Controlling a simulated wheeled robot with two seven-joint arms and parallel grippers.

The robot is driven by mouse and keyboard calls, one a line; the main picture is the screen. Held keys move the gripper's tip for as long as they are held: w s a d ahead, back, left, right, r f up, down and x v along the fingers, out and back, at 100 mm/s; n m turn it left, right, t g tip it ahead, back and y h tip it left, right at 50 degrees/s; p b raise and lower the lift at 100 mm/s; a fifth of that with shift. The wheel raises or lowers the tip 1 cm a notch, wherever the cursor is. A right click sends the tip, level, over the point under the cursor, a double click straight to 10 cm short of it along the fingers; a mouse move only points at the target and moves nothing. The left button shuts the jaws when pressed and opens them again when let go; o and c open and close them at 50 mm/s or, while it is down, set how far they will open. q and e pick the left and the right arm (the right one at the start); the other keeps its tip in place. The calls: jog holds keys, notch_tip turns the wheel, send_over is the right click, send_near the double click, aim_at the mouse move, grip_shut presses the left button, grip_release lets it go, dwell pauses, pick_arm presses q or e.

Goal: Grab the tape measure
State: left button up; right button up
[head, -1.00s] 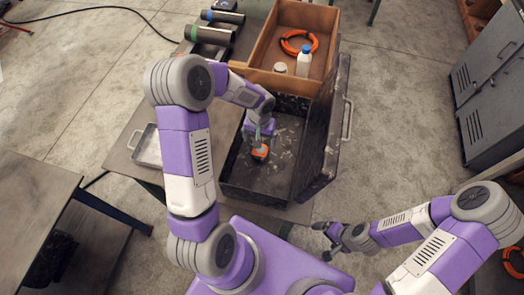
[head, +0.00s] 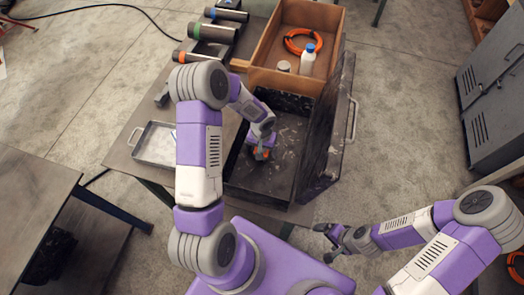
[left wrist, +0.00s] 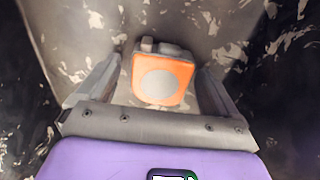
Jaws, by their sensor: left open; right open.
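The tape measure (left wrist: 162,78) is orange and grey with a pale round label. It lies in the black, worn metal box (head: 287,118), and in the head view it (head: 262,154) is partly covered by my left gripper (head: 259,149). In the left wrist view my left gripper (left wrist: 150,85) is open, with one finger on each side of the tape measure. I cannot tell whether the fingers touch it. My right gripper (head: 326,241) is open and empty, off to the right in front of the box.
The box's raised lid (head: 329,130) stands along its right side. Behind is a wooden crate (head: 262,48) with an orange cable coil (head: 299,40), a white bottle (head: 308,60) and a small jar (head: 284,66). A metal tray (head: 139,153) and several pipes (head: 214,32) are at left.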

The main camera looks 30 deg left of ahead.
pick_arm(q)
jog(key=shift+c, duration=0.2)
jog(key=c, duration=1.2)
